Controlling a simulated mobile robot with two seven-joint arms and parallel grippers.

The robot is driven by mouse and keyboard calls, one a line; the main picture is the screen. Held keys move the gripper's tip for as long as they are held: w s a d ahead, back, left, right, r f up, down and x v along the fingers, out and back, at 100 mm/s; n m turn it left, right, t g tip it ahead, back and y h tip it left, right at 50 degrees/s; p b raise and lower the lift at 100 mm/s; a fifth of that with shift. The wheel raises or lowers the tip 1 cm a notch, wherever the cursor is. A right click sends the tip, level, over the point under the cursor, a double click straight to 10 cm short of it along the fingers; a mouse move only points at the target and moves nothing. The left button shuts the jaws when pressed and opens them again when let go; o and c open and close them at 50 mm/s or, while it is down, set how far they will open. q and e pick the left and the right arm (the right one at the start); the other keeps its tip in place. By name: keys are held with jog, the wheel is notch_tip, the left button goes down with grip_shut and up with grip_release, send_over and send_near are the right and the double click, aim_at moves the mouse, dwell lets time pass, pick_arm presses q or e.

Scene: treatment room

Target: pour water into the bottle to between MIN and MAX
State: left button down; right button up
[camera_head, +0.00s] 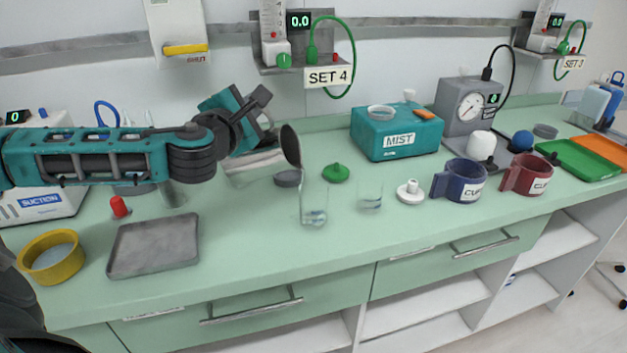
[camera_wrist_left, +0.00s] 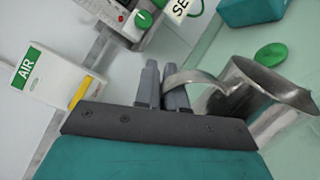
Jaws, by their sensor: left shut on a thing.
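My left gripper (camera_head: 258,118) is shut on the handle of a metal jug (camera_head: 258,165). The jug is held in the air, tilted with its mouth to the right, above the upper left side of a clear bottle (camera_head: 314,207). The bottle stands upright on the counter with a little clear water low inside. In the left wrist view the fingers (camera_wrist_left: 165,85) close on the jug's handle, and the jug (camera_wrist_left: 262,100) leans to the right. My right gripper is not in view.
A green cap (camera_head: 335,173) lies behind the bottle. A clear cup (camera_head: 369,194), a white cap (camera_head: 409,191) and blue and red mugs (camera_head: 460,181) (camera_head: 527,175) stand to the right. The front counter is clear.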

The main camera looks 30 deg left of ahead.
pick_arm(q)
jog(key=shift+w+d+r+m+p, duration=0.15)
jog(key=shift+d+r+m+p, duration=0.25)
jog(key=shift+d, duration=0.05)
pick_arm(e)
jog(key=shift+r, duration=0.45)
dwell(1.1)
pick_arm(q)
jog(key=shift+d+r+p, duration=0.1)
jog(key=shift+d+p, duration=0.05)
jog(key=shift+p, duration=0.2)
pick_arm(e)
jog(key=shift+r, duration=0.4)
